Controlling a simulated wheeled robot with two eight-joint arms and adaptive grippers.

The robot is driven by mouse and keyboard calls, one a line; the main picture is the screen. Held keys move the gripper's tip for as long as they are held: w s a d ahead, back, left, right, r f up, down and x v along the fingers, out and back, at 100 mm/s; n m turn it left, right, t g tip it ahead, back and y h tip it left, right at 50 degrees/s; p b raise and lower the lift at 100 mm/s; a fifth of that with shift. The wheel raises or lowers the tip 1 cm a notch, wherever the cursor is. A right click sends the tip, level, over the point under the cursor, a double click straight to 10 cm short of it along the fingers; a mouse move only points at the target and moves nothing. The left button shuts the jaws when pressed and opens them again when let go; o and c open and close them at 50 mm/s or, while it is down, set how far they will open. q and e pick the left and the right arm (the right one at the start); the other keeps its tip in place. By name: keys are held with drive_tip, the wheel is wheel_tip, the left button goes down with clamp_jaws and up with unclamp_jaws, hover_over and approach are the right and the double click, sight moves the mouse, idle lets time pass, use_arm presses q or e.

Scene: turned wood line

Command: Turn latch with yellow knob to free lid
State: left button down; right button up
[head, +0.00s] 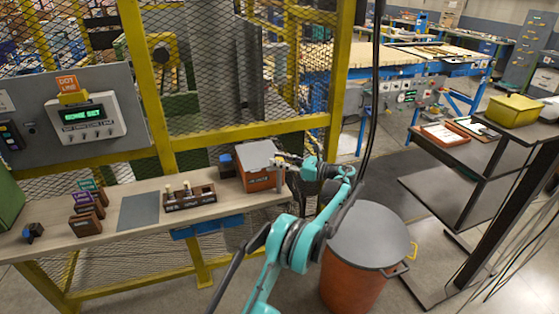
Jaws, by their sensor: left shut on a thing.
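An orange-brown box (262,180) with a grey lid (258,153) stands at the right end of the workbench. The lid lies over the box top. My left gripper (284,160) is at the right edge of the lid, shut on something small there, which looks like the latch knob. The fingers and the small scale hide most of the latch, so its angle cannot be told. My teal left arm reaches in from the bottom of the view. My right gripper is not in view.
The workbench (150,222) also holds a dark rack (190,200) with pegs, a grey mat (139,211) and several small dark holders. A yellow-framed mesh fence stands behind. A lidded orange bin (352,280) stands below the arm, with dark shelves (470,180) at right.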

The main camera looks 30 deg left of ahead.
use_arm(q)
drive_tip(key=c, duration=1.1)
unclamp_jaws()
drive_tip(key=shift+c, duration=0.2)
drive_tip(key=w+d, duration=0.1)
drive_tip(key=d, duration=1.1)
drive_tip(key=shift+a+r, duration=0.1)
